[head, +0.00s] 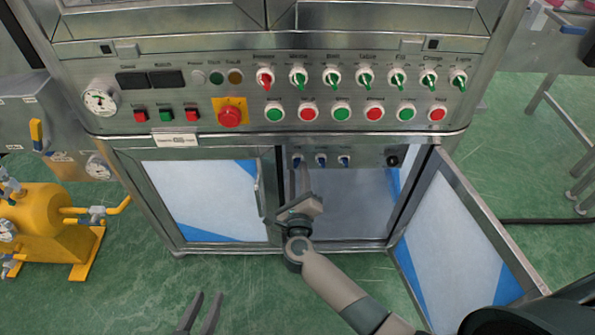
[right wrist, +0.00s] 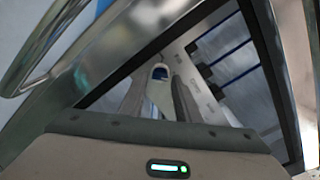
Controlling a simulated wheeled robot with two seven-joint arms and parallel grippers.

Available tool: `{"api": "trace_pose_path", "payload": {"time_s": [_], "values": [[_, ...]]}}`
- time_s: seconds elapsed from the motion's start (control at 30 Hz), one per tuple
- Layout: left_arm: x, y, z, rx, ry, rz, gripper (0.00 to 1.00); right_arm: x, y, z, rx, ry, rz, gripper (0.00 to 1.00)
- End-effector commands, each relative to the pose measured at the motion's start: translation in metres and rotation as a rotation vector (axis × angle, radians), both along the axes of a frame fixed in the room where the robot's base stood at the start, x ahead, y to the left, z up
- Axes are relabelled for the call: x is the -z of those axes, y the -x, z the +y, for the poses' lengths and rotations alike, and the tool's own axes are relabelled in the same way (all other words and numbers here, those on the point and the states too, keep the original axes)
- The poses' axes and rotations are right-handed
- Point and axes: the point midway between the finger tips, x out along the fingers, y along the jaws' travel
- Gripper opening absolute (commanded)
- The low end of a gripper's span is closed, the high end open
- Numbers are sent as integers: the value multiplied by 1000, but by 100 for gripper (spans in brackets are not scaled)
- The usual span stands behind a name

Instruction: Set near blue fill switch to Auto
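My right gripper (head: 299,172) reaches into the cabinet just below the left switch. The switch's setting is too small to read. My left gripper (head: 200,312) is open and empty, low in front of the cabinet.
The cabinet's right door (head: 455,235) stands open; its left door (head: 205,200) is shut. Above is a control panel (head: 250,75) with green and red knobs and buttons. A yellow tank (head: 45,220) stands at left. Green floor lies in front.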

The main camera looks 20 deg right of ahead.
Motion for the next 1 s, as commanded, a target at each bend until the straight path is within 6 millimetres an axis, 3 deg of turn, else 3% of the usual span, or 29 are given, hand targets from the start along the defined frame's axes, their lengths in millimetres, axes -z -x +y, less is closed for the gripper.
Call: {"api": "trace_pose_path", "payload": {"time_s": [0.2, 0.5, 0.53, 0.63, 0.67, 1.0], "values": [[-5, -2, -2, 2, 6, -30, 26, 0, -14, -4, 0, 1, 0, 30], [-6, -3, -3, 4, 10, -37, 26, 0, -16, -5, 0, 0, 0, 30], [-6, -2, -3, 4, 9, -36, 26, 0, -16, -5, 0, 0, 0, 27], [-5, -2, -4, 4, 9, -34, 26, 0, -16, -5, 0, 0, 0, 3], [-5, -2, -4, 4, 9, -33, 26, 0, -16, -5, 0, 0, 0, 0], [-3, 0, -3, 4, 6, -11, 26, 0, -15, -4, -1, 11, 4, 0]]}}
